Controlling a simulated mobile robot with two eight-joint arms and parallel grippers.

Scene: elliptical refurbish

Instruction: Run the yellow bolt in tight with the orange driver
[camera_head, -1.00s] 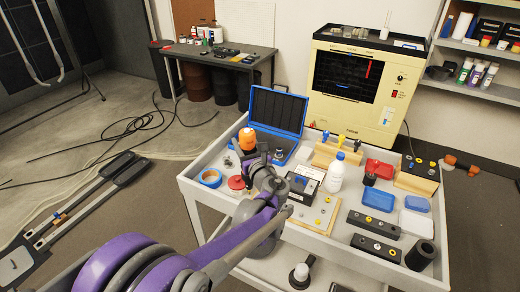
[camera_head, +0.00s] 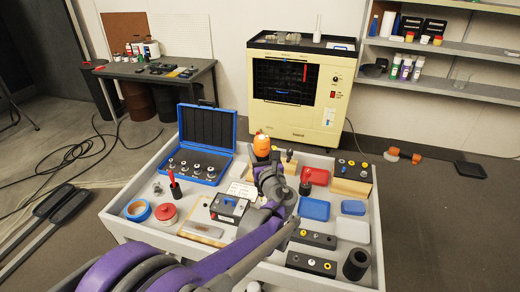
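My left arm comes in from the bottom left, and its gripper (camera_head: 266,164) is over the middle of the grey cart. The orange driver (camera_head: 262,145) stands upright at this gripper, its orange handle showing above the fingers. The gripper looks shut on it; the driver's lower end is hidden. Small yellow bolt heads are too small to tell apart: one is on the front black block (camera_head: 300,262), others on the wooden block (camera_head: 348,186) at the back right. The arm hides part of the cart's middle. My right gripper is not in view.
An open blue case (camera_head: 207,134) with sockets stands at the back left. Blue tape (camera_head: 137,210), a red round container (camera_head: 166,215) and a black-and-white box (camera_head: 228,208) lie left of the arm. Blue trays (camera_head: 314,208) and a black cylinder (camera_head: 356,265) stand to the right.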

